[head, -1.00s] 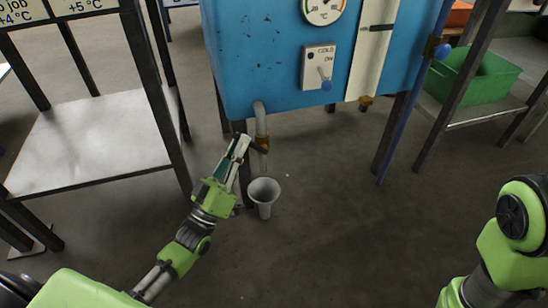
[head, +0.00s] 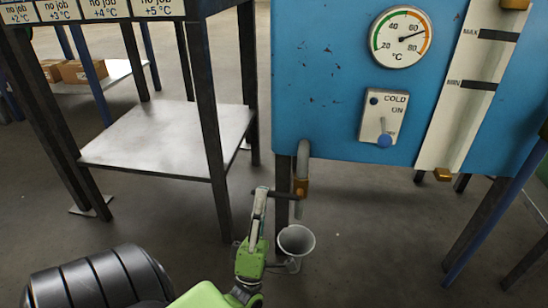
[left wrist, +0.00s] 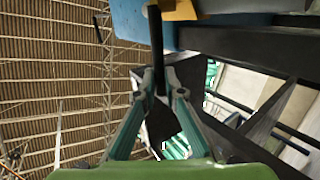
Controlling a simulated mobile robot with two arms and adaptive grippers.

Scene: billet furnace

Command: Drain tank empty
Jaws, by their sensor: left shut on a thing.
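The blue tank (head: 330,110) fills the upper right of the head view. A grey drain pipe (head: 303,152) comes out under it, with a brass valve (head: 301,187) and a dark lever handle (head: 285,195) pointing left. A grey funnel (head: 297,240) stands below the outlet. My left gripper (head: 261,193) is shut on the lever handle. In the left wrist view the dark handle (left wrist: 156,45) runs between the fingertips (left wrist: 163,88). A white level strip (head: 460,80) marked MAX and MIN is on the tank front; I cannot tell the level. My right gripper is out of view.
A dial gauge (head: 400,38) and a COLD/ON switch plate (head: 384,116) are on the tank front. A metal shelf (head: 165,140) on dark legs stands left of my gripper. Dark tank legs stand near the funnel. The floor right of the funnel is clear.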

